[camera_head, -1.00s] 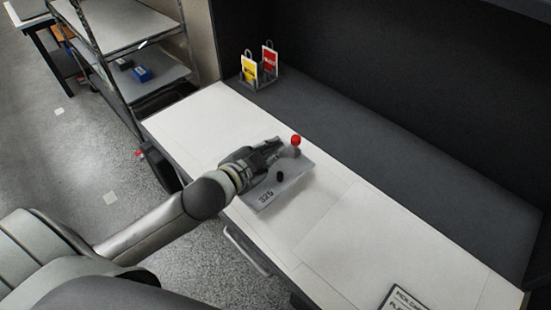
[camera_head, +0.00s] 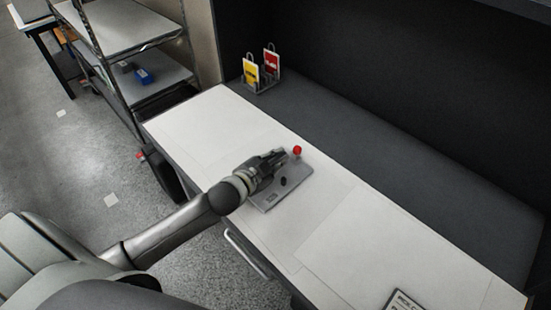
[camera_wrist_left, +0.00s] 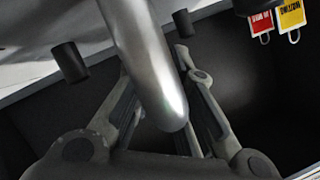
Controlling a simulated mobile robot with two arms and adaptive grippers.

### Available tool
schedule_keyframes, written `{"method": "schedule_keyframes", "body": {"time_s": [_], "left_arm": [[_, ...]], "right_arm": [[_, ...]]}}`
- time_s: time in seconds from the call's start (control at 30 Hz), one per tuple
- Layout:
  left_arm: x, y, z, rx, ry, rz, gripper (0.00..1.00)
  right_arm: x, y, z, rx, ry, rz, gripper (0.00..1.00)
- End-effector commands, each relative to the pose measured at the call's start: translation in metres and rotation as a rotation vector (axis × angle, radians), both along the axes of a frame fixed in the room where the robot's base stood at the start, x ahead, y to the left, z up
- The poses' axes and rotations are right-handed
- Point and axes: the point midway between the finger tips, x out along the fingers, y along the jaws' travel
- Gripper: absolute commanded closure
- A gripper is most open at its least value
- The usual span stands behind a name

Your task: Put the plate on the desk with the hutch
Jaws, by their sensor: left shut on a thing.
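The plate (camera_head: 287,193) is a flat grey slab with a dark peg, a red-tipped post and a label. It is over the white top of the desk with the hutch (camera_head: 205,130), near its front edge. It looks level; I cannot tell whether it touches the desktop. My left gripper (camera_head: 284,156) is shut on the plate, at its upright part. In the left wrist view a thick silver post (camera_wrist_left: 145,65) runs between the fingers, and part of the plate hides behind the gripper. My right gripper is not in view.
A rack with a yellow and a red tag (camera_head: 258,72) stands at the desk's back left. A dark sign (camera_head: 405,302) lies at the front right. The desktop right of the plate is clear. A metal shelf unit (camera_head: 125,25) stands left of the desk.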

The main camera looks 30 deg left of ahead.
Motion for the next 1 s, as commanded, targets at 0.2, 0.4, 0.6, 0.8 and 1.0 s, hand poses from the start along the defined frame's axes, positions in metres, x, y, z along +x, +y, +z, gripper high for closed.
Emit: {"method": "schedule_keyframes", "body": {"time_s": [0.2,0.4,0.6,0.8,1.0], "left_arm": [[0.001,0.0,0.004,-0.001,-0.01,-0.002,1.0],[0.0,0.0,0.0,0.0,-0.001,-0.001,0.69],[0.0,0.0,0.0,0.0,-0.001,0.001,0.67],[-0.003,0.001,0.001,0.0,0.0,0.0,0.67],[-0.025,0.003,0.007,0.001,0.001,-0.001,0.67]], "right_arm": [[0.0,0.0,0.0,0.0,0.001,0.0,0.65],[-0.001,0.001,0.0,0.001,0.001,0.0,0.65],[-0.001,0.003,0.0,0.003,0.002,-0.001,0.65],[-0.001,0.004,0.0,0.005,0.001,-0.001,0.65],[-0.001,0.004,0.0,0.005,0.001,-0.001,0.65]]}}
